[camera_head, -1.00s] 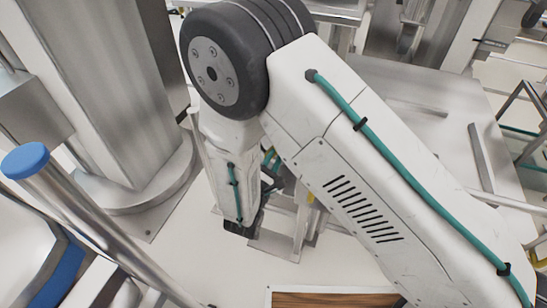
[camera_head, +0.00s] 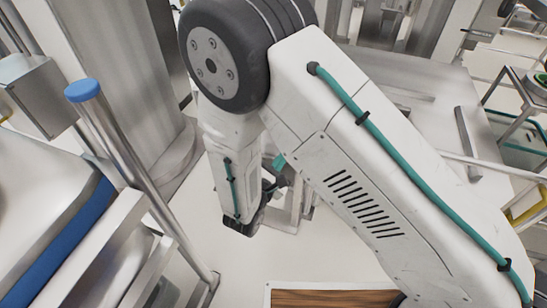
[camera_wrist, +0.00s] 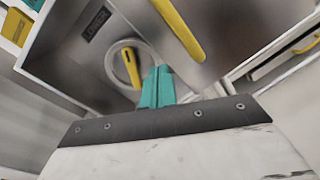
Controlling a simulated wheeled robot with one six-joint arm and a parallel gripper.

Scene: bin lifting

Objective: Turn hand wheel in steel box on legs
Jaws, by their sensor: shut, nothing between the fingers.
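In the wrist view, a steel box (camera_wrist: 85,75) with a dark label shows its tilted inside. A pale ring-shaped hand wheel (camera_wrist: 112,56) sits in it, with a yellow bar (camera_wrist: 132,68) showing within the ring. A longer yellow handle (camera_wrist: 179,30) lies to its upper right. My gripper (camera_wrist: 158,80) is shut and empty; its teal fingers overlap the wheel's lower right edge in the picture. I cannot tell whether they touch it. In the head view my arm hides the box and wheel, and only a bit of my gripper's teal (camera_head: 280,162) shows.
In the head view, a blue-capped metal post (camera_head: 125,150) and a steel machine with a blue band (camera_head: 60,245) stand at left. A wooden board (camera_head: 330,298) is at the bottom. A steel table (camera_head: 440,100) is behind my arm. Pale floor (camera_head: 245,265) shows between.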

